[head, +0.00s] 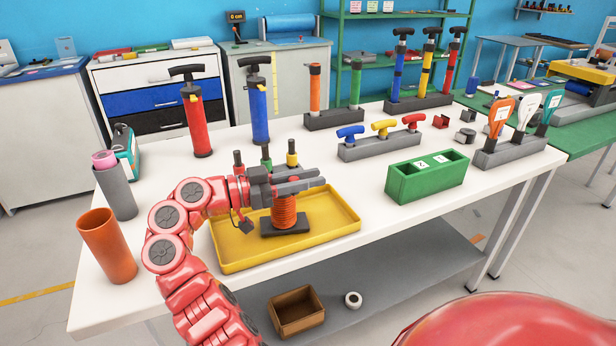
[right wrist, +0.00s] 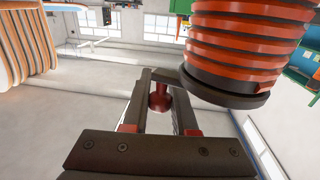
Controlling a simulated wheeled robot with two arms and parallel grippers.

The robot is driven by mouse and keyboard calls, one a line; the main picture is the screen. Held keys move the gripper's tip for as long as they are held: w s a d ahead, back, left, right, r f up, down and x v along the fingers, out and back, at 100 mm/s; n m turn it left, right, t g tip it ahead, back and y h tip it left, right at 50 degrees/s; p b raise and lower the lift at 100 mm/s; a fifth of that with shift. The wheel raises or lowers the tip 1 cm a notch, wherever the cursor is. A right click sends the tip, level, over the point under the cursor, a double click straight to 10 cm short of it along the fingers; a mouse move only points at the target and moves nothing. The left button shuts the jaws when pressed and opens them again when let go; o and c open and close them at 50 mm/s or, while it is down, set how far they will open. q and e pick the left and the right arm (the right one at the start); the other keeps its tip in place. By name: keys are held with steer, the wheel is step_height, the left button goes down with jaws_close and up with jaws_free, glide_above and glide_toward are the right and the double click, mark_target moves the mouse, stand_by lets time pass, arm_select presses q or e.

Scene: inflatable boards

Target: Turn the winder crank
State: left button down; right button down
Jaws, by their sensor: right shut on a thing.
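The winder (head: 284,212) is an upright orange-red ribbed spool on a dark base in the yellow tray (head: 228,262). My right gripper (head: 312,183) is at the top of the spool and covers the crank in the head view. In the right wrist view the ribbed spool (right wrist: 245,45) fills the upper right, with a dark rim. There a small red crank knob (right wrist: 158,98) sits between the fingers of my right gripper (right wrist: 162,85), which is shut on it. The crank arm itself is mostly hidden. My left gripper is not in view.
A red pump (head: 196,120) and a blue pump (head: 259,110) stand farther back. A green two-slot box (head: 427,178) is to the right. An orange cup (head: 108,247) and a grey cup (head: 116,192) stand left.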

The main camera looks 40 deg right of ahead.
stand_by(0.8)
steer(key=c, duration=0.7)
jaws_free()
steer(key=v, duration=0.7)
steer(key=shift+a, duration=0.25)
